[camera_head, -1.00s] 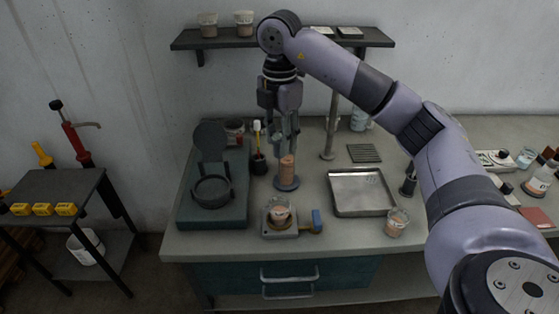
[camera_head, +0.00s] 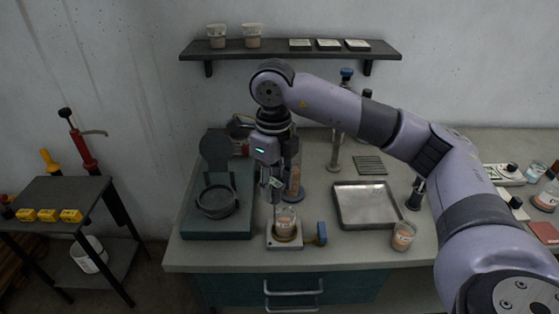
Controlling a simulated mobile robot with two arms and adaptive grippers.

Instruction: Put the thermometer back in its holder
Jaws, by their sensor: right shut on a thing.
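My right gripper (camera_head: 272,192) points down over the bench, just above and slightly left of a glass beaker (camera_head: 286,222) with brown contents. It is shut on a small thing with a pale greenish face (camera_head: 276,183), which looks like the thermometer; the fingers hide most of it. The beaker stands on a small pale stand (camera_head: 285,243) with a blue part at its right. I cannot make out the thermometer's holder. My left gripper is not in view.
A cylinder with brown contents (camera_head: 293,182) stands close behind my gripper. A black round pan (camera_head: 216,202) is at left, a metal tray (camera_head: 367,205) at right, and a brown-filled cup (camera_head: 403,236) at front right. A shelf (camera_head: 290,50) hangs above.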

